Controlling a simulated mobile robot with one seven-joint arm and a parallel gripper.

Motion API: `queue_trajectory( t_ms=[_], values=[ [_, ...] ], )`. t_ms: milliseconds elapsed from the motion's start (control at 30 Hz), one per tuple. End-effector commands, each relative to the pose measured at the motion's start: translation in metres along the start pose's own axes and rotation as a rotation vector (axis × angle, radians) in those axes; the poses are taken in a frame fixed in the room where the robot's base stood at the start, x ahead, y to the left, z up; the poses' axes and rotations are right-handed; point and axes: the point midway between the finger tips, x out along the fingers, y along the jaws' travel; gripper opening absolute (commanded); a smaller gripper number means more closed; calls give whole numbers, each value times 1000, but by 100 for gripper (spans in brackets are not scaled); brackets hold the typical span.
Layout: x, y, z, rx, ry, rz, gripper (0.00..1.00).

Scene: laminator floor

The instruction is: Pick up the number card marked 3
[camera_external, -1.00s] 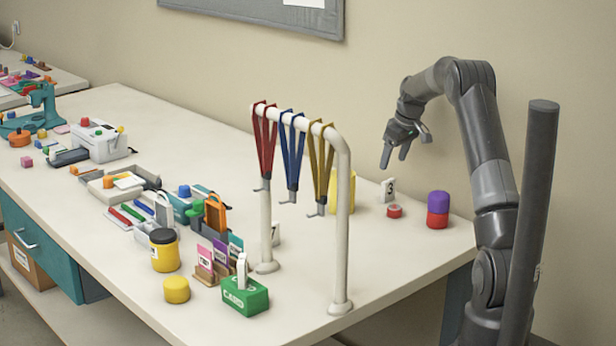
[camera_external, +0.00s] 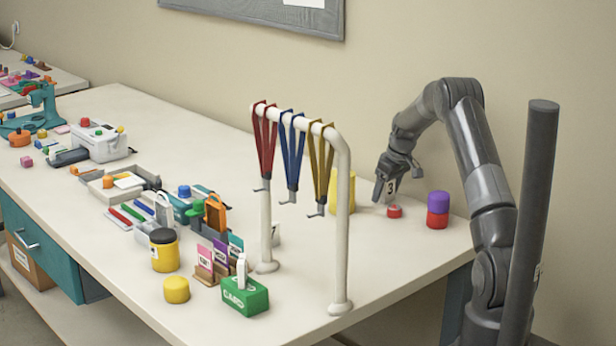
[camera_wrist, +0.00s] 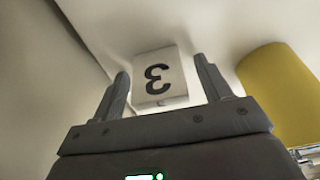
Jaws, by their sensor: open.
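In the wrist view the card (camera_wrist: 158,77) appears upside down, between the two dark fingers of my gripper (camera_wrist: 164,88). The fingers are open, with a gap visible on each side of the card. The card's foot is hard to make out.

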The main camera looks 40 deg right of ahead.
Motion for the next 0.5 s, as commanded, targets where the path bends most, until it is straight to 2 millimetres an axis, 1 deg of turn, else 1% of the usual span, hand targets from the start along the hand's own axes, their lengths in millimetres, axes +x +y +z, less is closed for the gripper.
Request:
queue_trajectory(
  t_ms=[100,500],
  values=[
    [-1,0,0,0,0,0,70],
    [-1,0,0,0,0,0,37]
  ],
)
